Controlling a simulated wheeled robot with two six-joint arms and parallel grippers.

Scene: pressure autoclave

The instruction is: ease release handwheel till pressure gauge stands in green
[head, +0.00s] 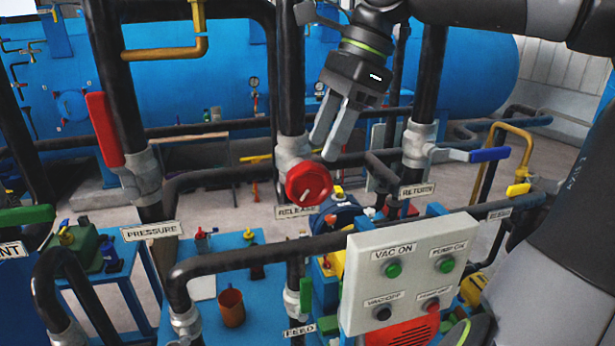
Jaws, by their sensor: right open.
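The red release handwheel (309,184) sits on a grey valve body on a dark vertical pipe, with a RELEASE label (296,212) just below it. A white mark shows on its face. My right gripper (324,148) hangs just above the handwheel, pointing down, its two grey fingers apart and empty. The fingertips look close to the wheel's upper edge; whether they touch cannot be told. A small round gauge (254,82) shows on the blue tank, and another gauge (319,87) is just left of my gripper. Their needles and colours are too small to read. My left gripper is not in view.
A red lever (104,130) stands on the left pipe, above the PRESSURE label (150,231). A blue lever (490,155) is at the right. A grey button panel (408,272) stands in front at lower right. Dark pipes crowd around the handwheel.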

